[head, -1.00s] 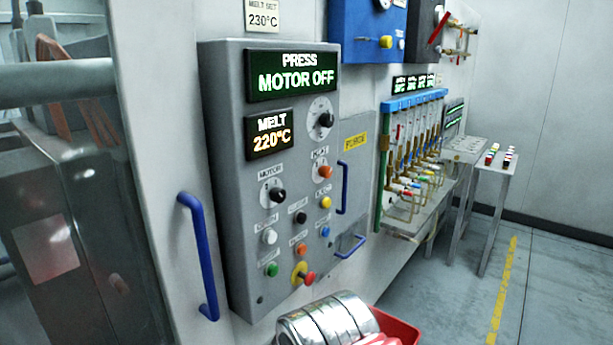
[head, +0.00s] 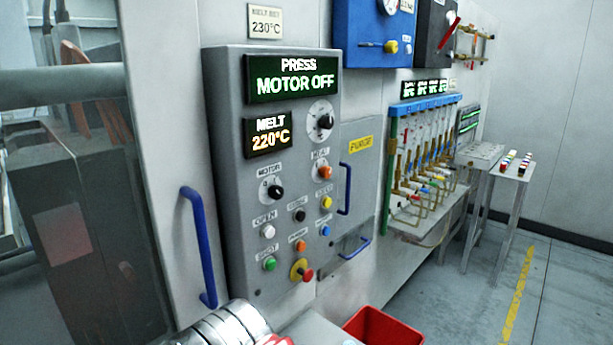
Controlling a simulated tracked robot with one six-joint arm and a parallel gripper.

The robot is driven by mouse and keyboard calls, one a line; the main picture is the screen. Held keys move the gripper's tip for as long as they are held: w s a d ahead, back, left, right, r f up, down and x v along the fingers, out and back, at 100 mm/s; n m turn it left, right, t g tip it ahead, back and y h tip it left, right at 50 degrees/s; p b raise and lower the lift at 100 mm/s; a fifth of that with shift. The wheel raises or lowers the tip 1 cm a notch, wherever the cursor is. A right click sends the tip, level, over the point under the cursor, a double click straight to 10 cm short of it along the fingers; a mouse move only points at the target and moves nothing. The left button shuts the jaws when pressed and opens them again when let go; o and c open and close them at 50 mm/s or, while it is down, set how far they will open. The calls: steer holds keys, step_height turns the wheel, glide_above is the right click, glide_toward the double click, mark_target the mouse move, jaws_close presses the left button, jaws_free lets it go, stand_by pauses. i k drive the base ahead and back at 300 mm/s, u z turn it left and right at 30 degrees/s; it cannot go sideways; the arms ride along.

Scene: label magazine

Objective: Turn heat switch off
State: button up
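The grey control panel (head: 228,150) stands upright on the wall at centre left. Its displays read "PRESS MOTOR OFF" and "MELT 220°C". A small label that appears to read "HEAT" (head: 320,153) sits at its right side, with an orange knob (head: 325,172) just below it. A larger black dial knob (head: 325,122) is above that label. The heat switch's exact setting is too small to tell. The motor knob (head: 275,191) is lower left. My gripper is not visible; a silver ringed part, probably of my arm, shows at the bottom edge.
Blue handles (head: 199,245) and (head: 345,188) stick out beside and right of the panel. A red emergency-type button (head: 307,275) is at its lower edge. A red bin (head: 385,328) stands below. Floor at right is clear; a small table (head: 508,172) stands farther back.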

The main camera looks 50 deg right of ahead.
mark_target(324, 171)
steer(key=u, duration=1.05)
steer(key=k, duration=1.2)
steer(key=z, duration=1)
steer(key=i, duration=0.85)
steer(key=z, duration=0.05)
